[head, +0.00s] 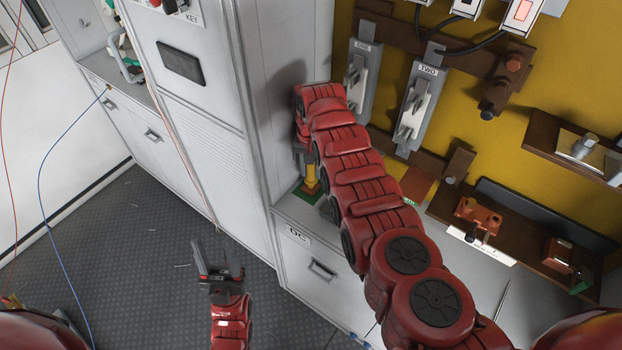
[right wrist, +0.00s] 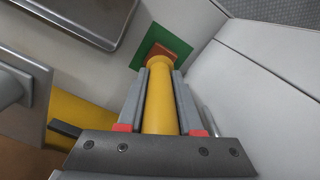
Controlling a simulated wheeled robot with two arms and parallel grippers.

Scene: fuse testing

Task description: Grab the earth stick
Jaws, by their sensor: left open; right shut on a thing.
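The earth stick is a yellow rod (right wrist: 159,100) that stands between the two grey fingers of my right gripper (right wrist: 160,80) in the right wrist view. The right gripper is shut on it. The rod's far end meets a small brown block on a green square (right wrist: 150,50). In the head view, a short piece of the yellow stick (head: 311,177) shows below my right wrist, close to the grey cabinet side. My red right arm hides its upper part. My left gripper (head: 212,262) is open and empty above the dark floor.
A grey cabinet (head: 210,80) stands left of the right arm. A yellow wall panel holds two switch units labelled ONE (head: 358,75) and TWO (head: 415,110). A brown shelf (head: 560,160) juts out at the right. The dark floor (head: 130,230) is mostly clear.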

